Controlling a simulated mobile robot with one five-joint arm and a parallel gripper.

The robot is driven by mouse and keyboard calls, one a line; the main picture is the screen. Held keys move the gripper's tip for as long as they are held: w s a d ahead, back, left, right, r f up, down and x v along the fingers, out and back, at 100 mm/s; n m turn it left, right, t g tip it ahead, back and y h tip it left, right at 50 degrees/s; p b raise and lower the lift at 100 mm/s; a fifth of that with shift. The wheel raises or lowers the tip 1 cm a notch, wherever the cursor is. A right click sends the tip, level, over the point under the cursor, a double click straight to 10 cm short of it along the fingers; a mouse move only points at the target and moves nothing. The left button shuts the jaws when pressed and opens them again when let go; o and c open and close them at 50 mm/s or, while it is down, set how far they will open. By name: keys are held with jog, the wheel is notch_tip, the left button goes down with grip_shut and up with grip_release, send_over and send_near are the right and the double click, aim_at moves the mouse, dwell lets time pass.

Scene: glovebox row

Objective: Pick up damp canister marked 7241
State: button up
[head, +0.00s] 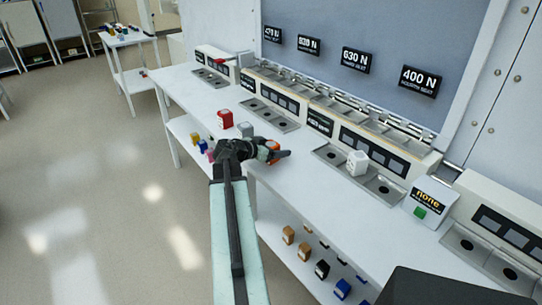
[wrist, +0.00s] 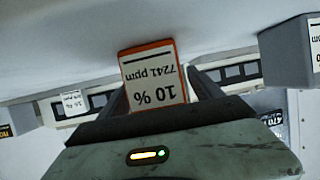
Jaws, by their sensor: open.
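The canister marked 7241 (wrist: 153,76) is orange with a white label reading "10 %" and "7241 ppm", upside down in the wrist view. It stands on the white bench, between the fingers of my open gripper (wrist: 162,88). Its lower label is partly hidden by the gripper body. In the head view my gripper (head: 272,153) is low over the bench, and a little of the orange canister (head: 274,145) shows there. I cannot tell whether either finger touches it.
A grey canister (head: 246,129) and a red one (head: 225,117) stand close by, left of my gripper. A white canister (head: 357,162) sits on a metal plate at the right. Instrument panels line the bench's back. A "none" display (head: 429,202) stands farther right.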

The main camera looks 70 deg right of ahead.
jog(key=c, duration=1.5)
notch_tip(320, 180, up, 10)
jog(key=p, duration=1)
jog(key=shift+a+r, duration=0.1)
jog(key=shift+r, duration=0.1)
